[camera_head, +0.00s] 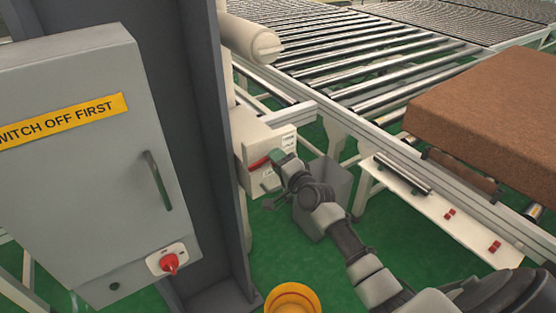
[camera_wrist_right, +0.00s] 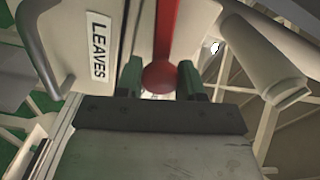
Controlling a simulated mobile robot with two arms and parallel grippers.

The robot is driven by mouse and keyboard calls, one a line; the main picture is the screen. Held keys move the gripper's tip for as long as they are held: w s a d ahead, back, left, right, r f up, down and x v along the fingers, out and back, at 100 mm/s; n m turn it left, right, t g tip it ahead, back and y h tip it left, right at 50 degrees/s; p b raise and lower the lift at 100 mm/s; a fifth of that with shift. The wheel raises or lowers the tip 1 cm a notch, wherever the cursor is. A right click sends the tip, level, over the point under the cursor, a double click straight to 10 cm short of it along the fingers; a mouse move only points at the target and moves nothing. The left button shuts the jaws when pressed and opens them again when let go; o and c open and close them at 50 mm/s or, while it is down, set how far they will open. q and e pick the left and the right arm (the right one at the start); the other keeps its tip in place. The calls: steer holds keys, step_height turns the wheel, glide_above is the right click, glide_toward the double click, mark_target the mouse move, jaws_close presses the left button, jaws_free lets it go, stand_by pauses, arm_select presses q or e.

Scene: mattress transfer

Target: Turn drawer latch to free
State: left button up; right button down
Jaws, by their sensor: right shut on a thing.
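The red drawer latch (camera_wrist_right: 165,35) is a lever with a round knob at its end, set on a pale drawer front. It also shows in the head view as a small red bar (camera_head: 258,162) on the white cabinet (camera_head: 284,137). My right gripper (camera_wrist_right: 160,80) has its green fingers on either side of the knob and is shut on it. In the head view my right gripper (camera_head: 281,158) is at the cabinet front and partly covers the latch. A label reading LEAVES (camera_wrist_right: 99,45) is on the drawer front, with a grey handle (camera_wrist_right: 45,50) beside it. My left gripper is out of view.
A grey electrical box (camera_head: 75,190) with a red switch (camera_head: 169,263) is on a dark column (camera_head: 205,130) at the left. A grey bin (camera_head: 330,182) stands below my right arm. A roller conveyor (camera_head: 350,60) and brown mattress (camera_head: 490,110) are at the right.

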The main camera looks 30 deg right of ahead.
steer(key=shift+m, duration=1.2)
steer(key=c, duration=0.7)
jaws_free()
steer(key=s+b, duration=0.1)
steer(key=s, duration=0.9)
steer(key=shift+s+d, duration=0.35)
steer(key=shift+d, duration=0.1)
steer(key=shift+f, duration=0.1)
